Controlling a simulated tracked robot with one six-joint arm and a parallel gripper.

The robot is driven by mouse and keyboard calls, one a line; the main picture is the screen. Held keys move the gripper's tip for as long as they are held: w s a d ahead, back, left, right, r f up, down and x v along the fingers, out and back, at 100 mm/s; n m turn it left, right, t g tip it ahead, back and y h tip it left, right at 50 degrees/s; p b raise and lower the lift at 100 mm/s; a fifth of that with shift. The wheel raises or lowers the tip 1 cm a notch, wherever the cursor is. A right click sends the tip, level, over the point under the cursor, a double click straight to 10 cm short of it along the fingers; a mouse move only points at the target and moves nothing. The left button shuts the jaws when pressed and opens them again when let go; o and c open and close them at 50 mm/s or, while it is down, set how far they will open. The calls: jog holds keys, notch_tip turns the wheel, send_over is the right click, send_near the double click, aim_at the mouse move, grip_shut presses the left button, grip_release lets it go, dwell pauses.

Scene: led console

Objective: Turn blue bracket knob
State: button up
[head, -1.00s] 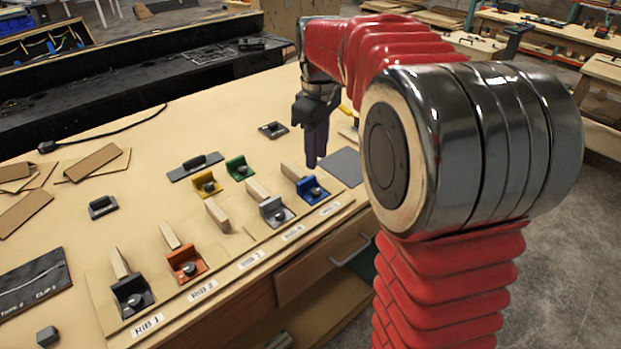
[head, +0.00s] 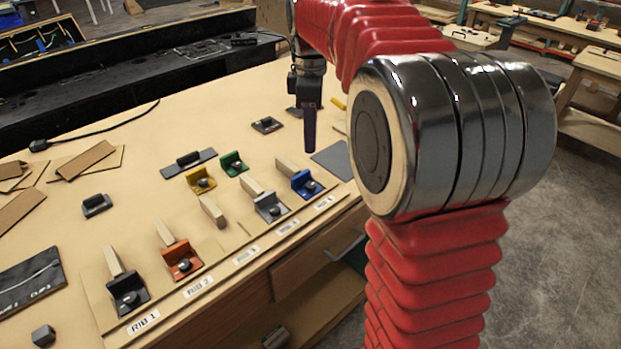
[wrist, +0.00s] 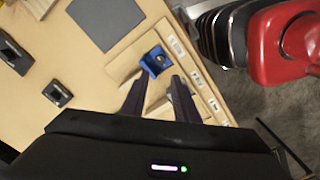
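The blue bracket (head: 307,184) sits on the board at its far right end, against a wooden rib. It has a small dark knob on its base. In the wrist view the blue bracket (wrist: 156,61) lies just beyond the fingertips, with its knob (wrist: 160,58) showing. My gripper (head: 310,148) points down above and behind the bracket in the head view, apart from it. In the wrist view the two dark fingers of my gripper (wrist: 160,79) are spread with a gap between them and nothing held.
Grey (head: 271,207), orange (head: 181,262) and black (head: 127,293) brackets stand along the labelled board. Yellow (head: 200,181) and green (head: 234,164) brackets lie loose behind. A grey mat (head: 334,160) lies right of the blue bracket.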

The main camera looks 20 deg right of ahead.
aim_at(310, 185)
notch_tip(310, 185, down, 13)
jog(key=shift+f, duration=0.1)
dwell(0.5)
jog(key=shift+c, duration=0.3)
grip_shut()
